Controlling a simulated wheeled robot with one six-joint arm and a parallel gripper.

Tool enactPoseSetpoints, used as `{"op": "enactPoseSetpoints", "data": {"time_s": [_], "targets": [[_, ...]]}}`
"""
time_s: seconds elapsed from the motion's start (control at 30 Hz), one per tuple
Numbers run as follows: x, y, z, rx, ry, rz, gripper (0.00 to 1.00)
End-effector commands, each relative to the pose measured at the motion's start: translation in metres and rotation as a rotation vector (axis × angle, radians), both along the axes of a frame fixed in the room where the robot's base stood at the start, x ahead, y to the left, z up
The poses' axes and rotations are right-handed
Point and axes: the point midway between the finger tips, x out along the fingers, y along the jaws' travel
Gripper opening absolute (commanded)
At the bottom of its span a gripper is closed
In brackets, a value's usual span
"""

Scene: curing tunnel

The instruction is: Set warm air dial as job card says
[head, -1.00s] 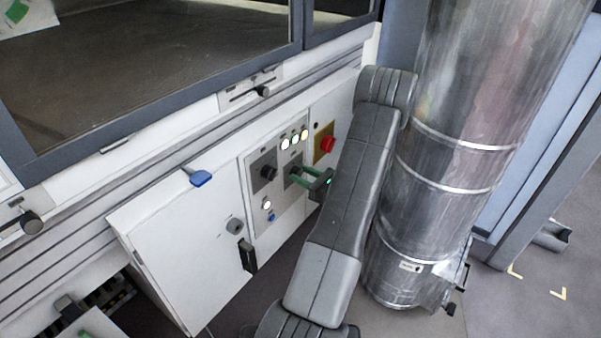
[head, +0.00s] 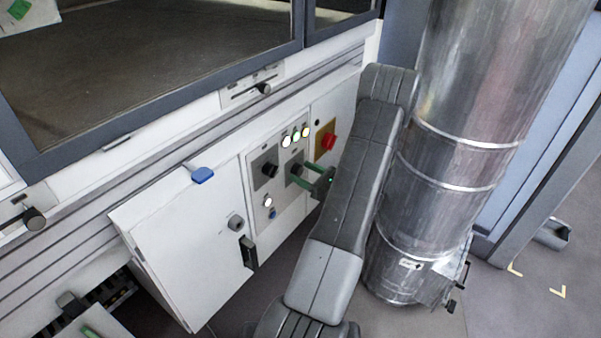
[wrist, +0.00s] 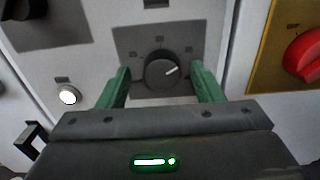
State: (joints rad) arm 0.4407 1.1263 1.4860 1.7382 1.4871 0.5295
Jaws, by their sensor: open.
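A round black dial (wrist: 163,69) with a white pointer line sits on a grey plate in the wrist view. The pointer aims to the upper right. Small marks ring the dial, too small to read. My gripper (wrist: 164,82) is open, its green fingers on either side of the dial, with gaps visible on both sides. In the head view my gripper (head: 312,174) reaches the control panel from the right, and the dial is largely hidden by it. Another black dial (head: 269,170) is to its left. I cannot tell which one is labelled warm air. No job card is readable.
A red knob (head: 328,142) on a yellow plate is just right of the dial. Lit indicator lamps (head: 296,134) are above. A white lit button (wrist: 68,95) is at lower left. A large metal duct (head: 440,180) stands close to my arm.

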Motion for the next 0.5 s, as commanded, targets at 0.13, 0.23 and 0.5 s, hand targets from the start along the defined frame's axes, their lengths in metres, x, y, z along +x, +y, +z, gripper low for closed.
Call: {"op": "enactPoseSetpoints", "data": {"time_s": [0.13, 0.23, 0.5], "targets": [[-0.014, -0.02, 0.001, 0.0, 0.002, -0.005, 0.6], [-0.027, -0.038, 0.002, 0.0, 0.002, -0.005, 0.6], [-0.058, -0.078, 0.002, 0.0, 0.0, -0.002, 0.6]]}}
